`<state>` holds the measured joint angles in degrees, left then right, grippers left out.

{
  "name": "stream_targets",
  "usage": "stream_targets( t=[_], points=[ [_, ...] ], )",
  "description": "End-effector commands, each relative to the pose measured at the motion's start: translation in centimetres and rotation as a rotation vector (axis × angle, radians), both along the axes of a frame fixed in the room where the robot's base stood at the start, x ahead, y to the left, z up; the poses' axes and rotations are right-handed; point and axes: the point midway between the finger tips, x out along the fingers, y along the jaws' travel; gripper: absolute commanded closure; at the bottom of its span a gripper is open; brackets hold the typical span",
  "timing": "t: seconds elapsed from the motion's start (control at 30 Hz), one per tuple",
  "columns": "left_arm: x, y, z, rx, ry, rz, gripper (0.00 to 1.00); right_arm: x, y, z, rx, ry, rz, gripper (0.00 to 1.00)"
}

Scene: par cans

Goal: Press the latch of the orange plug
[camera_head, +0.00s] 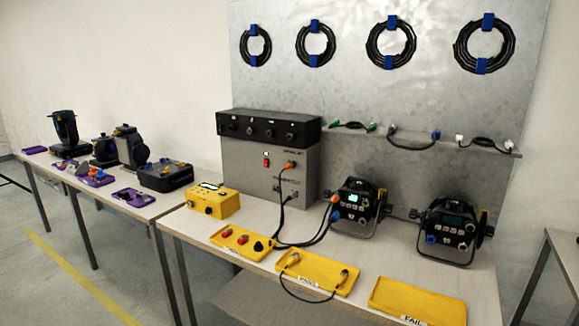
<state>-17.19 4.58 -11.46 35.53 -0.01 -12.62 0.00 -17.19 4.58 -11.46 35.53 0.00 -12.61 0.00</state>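An orange plug (334,200) sits at the left side of the front of the nearer-left black par can (358,207), with a black cable running down from it. Another orange plug (288,166) sits in the front of the grey power box (270,184). A blue plug (335,215) is just below the first one. The latch on either orange plug is too small to make out. Neither of my grippers is in view.
A second par can (449,232) stands to the right. Yellow trays (417,300) line the front edge; the middle one (318,272) holds a cable whose loop hangs over the edge. A yellow tester (213,200) stands at left. Coiled cables (391,42) hang on the back panel.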

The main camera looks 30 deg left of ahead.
Motion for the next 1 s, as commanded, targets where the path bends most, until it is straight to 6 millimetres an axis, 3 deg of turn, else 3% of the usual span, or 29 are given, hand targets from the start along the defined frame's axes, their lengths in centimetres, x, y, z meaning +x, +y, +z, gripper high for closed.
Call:
stream_targets(
  t=[0.43,1.0],
  points=[
    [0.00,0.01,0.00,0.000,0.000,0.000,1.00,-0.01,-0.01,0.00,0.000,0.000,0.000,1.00],
    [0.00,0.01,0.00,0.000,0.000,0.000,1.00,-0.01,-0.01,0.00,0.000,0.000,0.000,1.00]
  ],
)
